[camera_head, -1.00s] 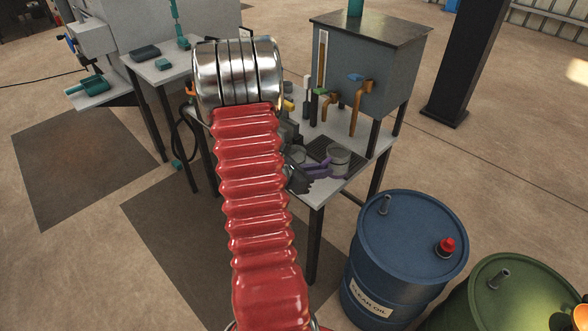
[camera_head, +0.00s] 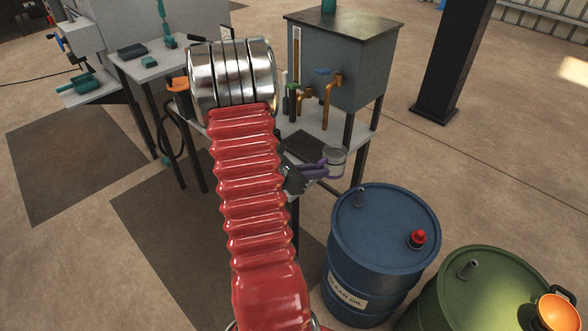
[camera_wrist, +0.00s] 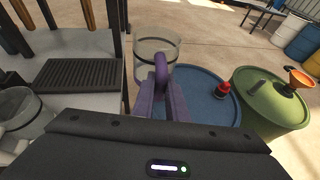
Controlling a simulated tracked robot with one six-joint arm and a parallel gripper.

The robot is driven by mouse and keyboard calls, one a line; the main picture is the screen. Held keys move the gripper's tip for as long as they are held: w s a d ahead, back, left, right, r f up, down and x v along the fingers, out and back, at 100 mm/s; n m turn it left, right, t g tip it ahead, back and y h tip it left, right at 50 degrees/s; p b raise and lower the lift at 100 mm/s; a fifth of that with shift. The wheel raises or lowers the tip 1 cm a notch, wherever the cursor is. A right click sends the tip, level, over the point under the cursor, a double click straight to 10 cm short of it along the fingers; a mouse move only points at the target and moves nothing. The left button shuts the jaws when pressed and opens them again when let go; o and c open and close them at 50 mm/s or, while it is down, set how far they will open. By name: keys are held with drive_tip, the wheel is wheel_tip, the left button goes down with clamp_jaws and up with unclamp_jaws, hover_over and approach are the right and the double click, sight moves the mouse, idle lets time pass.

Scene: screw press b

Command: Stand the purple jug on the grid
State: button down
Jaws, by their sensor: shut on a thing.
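The purple jug (camera_wrist: 156,44) is a clear cup with a purple handle (camera_wrist: 160,68). My gripper (camera_wrist: 163,98) is shut on that handle, and the jug looks roughly upright. In the head view the jug (camera_head: 334,160) and my gripper (camera_head: 312,171) show at the right front side of the bench, the jug apart from the grid. The dark slatted grid (camera_head: 304,147) is set in the bench top, left of the jug. It also shows in the wrist view (camera_wrist: 80,76), with nothing on it. My arm hides part of the bench.
A second clear vessel (camera_wrist: 22,112) shows at the left of the wrist view. A grey tank (camera_head: 345,60) with brass taps (camera_head: 331,98) stands behind the grid. A blue drum (camera_head: 382,245) and a green drum (camera_head: 470,292) with an orange funnel (camera_head: 556,312) stand at the right.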

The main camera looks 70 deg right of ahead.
drive_tip(key=w+a+f+n+t+h, duration=0.1)
drive_tip(key=w+a+f+n+t, duration=0.15)
drive_tip(key=w+a, duration=0.6)
drive_tip(key=w+a+f+n+t, duration=0.1)
drive_tip(key=w+a+n+t, duration=0.3)
drive_tip(key=w, duration=0.7)
drive_tip(key=w+a+f+t+h, duration=0.1)
drive_tip(key=w+a, duration=0.7)
drive_tip(key=w, duration=0.2)
drive_tip(key=w+a+f+n+t+y, duration=0.1)
drive_tip(key=w+a+n+t, duration=0.1)
drive_tip(key=a, duration=0.9)
drive_tip(key=w+a+f+n+t, duration=0.1)
drive_tip(key=w+a+n+t, duration=0.2)
drive_tip(key=a, duration=0.8)
drive_tip(key=w+a+f+n+t+y, duration=0.1)
drive_tip(key=w+a, duration=0.4)
drive_tip(key=a, duration=0.6)
drive_tip(key=shift+w+a+f+n+t+y, duration=0.15)
drive_tip(key=shift+a+f+n+t+y, duration=0.3)
drive_tip(key=shift+n+t, duration=0.7)
drive_tip(key=shift+d+f, duration=0.1)
